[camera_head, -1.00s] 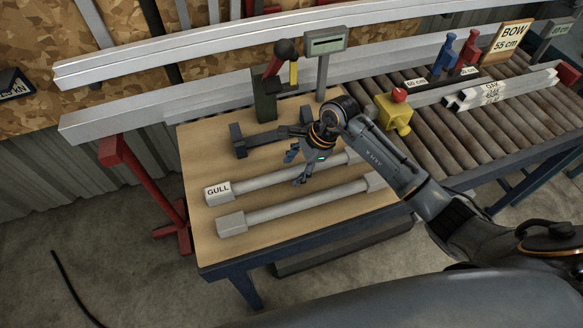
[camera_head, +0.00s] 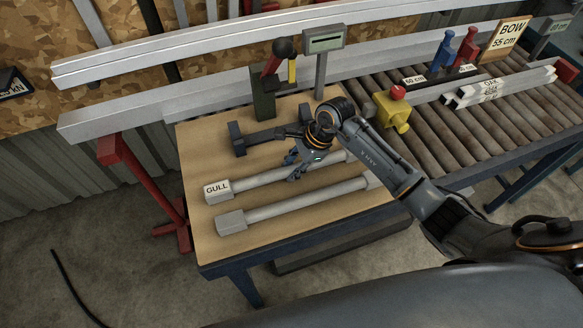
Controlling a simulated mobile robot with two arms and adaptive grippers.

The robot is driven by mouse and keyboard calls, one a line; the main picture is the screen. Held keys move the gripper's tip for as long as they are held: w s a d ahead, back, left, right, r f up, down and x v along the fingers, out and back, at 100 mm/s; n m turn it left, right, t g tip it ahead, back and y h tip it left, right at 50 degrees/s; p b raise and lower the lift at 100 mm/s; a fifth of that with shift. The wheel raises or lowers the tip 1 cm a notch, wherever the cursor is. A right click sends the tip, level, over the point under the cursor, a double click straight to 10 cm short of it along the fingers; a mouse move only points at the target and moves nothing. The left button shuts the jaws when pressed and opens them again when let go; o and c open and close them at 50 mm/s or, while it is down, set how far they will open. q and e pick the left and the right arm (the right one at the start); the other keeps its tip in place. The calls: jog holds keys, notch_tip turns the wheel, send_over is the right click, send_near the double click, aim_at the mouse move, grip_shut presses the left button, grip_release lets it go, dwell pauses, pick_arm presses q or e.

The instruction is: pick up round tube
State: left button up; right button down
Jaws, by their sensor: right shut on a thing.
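Two grey round tubes with square end blocks lie side by side on the wooden table top. The farther tube (camera_head: 258,180) has a white "GULL" label (camera_head: 217,188) on its left end block; the nearer tube (camera_head: 300,204) has no label that I can see. My right gripper (camera_head: 295,168) reaches down from the right and is shut on the farther tube, around its middle. The tube appears to be resting on the table. My left gripper is not in view.
Behind the gripper stand a dark bracket (camera_head: 240,139), a green press with a red lever (camera_head: 264,105) and a grey display post (camera_head: 321,75). A yellow block with a red button (camera_head: 393,110) stands right, beside the roller conveyor (camera_head: 470,130). The table's front (camera_head: 300,238) is clear.

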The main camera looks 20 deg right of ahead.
jog(key=shift+r+b, duration=0.55)
jog(key=shift+r, duration=0.1)
jog(key=shift+w+r+b, duration=0.1)
jog(key=shift+r+b, duration=0.55)
jog(key=shift+r, duration=0.1)
jog(key=s+r+b, duration=0.4)
jog(key=s+r, duration=0.6)
jog(key=s, duration=0.4)
jog(key=shift+s+d, duration=0.15)
jog(key=shift+d, duration=0.05)
